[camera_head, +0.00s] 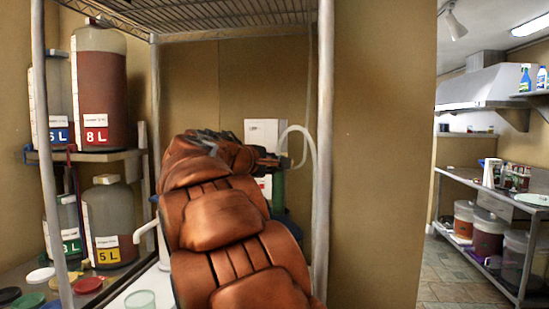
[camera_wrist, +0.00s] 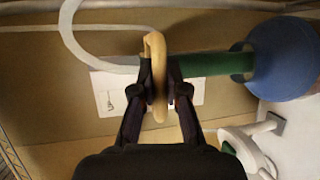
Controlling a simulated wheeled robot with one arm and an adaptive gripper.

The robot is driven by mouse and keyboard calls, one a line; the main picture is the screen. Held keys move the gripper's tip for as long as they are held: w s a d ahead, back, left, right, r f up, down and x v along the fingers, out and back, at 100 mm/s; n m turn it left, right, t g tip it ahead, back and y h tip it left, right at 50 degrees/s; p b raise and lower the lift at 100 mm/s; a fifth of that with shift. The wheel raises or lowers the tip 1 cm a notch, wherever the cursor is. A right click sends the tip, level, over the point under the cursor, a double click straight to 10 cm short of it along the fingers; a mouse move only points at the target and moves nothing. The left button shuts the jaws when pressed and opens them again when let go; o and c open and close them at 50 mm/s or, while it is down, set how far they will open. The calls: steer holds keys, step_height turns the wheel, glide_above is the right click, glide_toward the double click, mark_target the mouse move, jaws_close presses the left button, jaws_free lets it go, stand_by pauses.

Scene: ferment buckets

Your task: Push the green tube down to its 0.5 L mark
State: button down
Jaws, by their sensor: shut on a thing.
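The green tube (camera_wrist: 212,65) lies across the right of my gripper in the wrist view, running to a round blue body (camera_wrist: 287,58). In the head view a piece of the green tube (camera_head: 277,190) shows below my gripper (camera_head: 287,162), partly hidden by my arm. A white hose (camera_head: 306,135) arches beside my gripper and also curves through the wrist view (camera_wrist: 68,30). I cannot read any mark on the tube.
A white card (camera_head: 263,130) is on the wall behind. Jars labelled 8 L (camera_head: 100,85) and 5 L (camera_head: 110,225) stand on the left shelves. Several loose lids (camera_head: 88,286) and a clear cup (camera_head: 140,299) lie at the lower left. A shelf post (camera_head: 323,150) stands close to my gripper.

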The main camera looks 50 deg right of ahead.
step_height(320, 180, down, 9)
steer(key=b, duration=0.4)
steer(key=shift+r, duration=0.15)
steer(key=c, duration=1.2)
jaws_free()
steer(key=shift+a, duration=0.1)
steer(key=v, duration=1.1)
steer(key=shift+a, duration=0.35)
steer(key=shift+s+r, duration=0.1)
